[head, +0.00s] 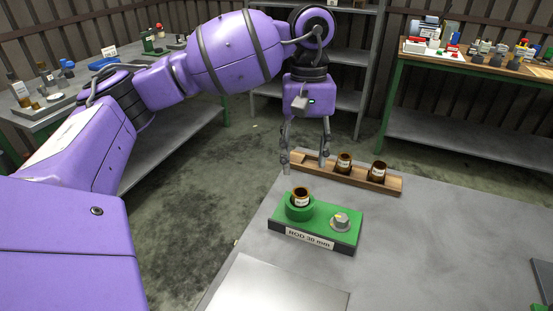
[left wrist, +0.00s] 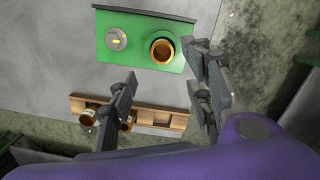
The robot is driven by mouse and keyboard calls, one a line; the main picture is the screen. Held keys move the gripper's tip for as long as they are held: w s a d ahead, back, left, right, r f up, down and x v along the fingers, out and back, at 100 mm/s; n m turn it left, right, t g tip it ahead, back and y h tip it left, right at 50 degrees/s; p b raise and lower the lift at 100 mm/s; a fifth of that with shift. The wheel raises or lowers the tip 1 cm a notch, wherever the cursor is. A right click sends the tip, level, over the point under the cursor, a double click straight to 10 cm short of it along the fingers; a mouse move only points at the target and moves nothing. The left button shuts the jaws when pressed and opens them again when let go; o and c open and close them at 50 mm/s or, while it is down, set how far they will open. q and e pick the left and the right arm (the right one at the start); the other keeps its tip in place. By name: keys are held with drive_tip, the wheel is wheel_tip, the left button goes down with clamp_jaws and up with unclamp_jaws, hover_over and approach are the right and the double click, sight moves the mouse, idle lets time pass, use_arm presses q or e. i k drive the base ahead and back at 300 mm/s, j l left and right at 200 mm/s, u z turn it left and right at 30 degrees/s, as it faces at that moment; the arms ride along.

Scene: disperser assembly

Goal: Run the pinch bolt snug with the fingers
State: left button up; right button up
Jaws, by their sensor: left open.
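A green fixture block (head: 320,222) labelled "ROD 30 mm" sits on the grey table. A brown jar (head: 301,195) stands upright in its round green collar (head: 298,211), and a grey knob (head: 341,222) with a yellow mark is at its right end. In the left wrist view the knob (left wrist: 116,39) and the open-topped jar (left wrist: 162,50) show from above. I cannot make out a separate pinch bolt. My left gripper (head: 305,163) is open and empty, pointing down above and behind the block, apart from it. It also shows in the left wrist view (left wrist: 162,78). My right gripper is not in view.
A wooden rack (head: 348,176) with two brown jars (head: 344,163) (head: 378,171) lies behind the block, near the gripper. A pale flat plate (head: 280,285) lies in front. The table's right side is mostly clear. Side benches and a shelf stand further back.

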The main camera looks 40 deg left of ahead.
sight(341, 219)
drive_tip(key=k+l, duration=0.2)
drive_tip(key=k, duration=0.3)
drive_tip(key=k+l, duration=0.2)
drive_tip(key=k, duration=0.25)
